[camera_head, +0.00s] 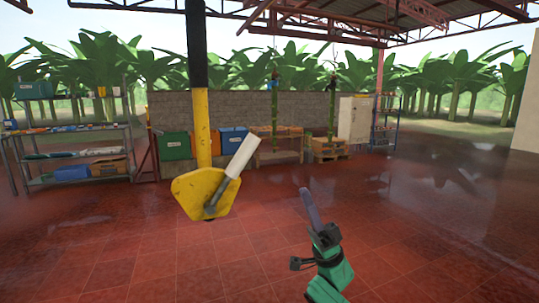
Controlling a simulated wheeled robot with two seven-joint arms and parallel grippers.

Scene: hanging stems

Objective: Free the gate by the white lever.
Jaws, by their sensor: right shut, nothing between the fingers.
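The white lever (243,157) stands out from a yellow plate (190,194) and tilts up to the right. Its dark pivot arm joins the plate near the plate's right side. The plate is at the foot of what shows of a yellow and black post (203,125). My right gripper (307,195) is to the right of the lever and apart from it, with its fingers together and nothing between them. My left gripper is not in view. I cannot make out the gate itself.
Metal shelves (75,155) with boxes stand at the left. Green (174,146) and blue (232,140) bins, a wooden bench (280,155) and a pale cabinet (355,119) stand along the back wall. The red tiled floor (430,200) is open on the right, with wet patches.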

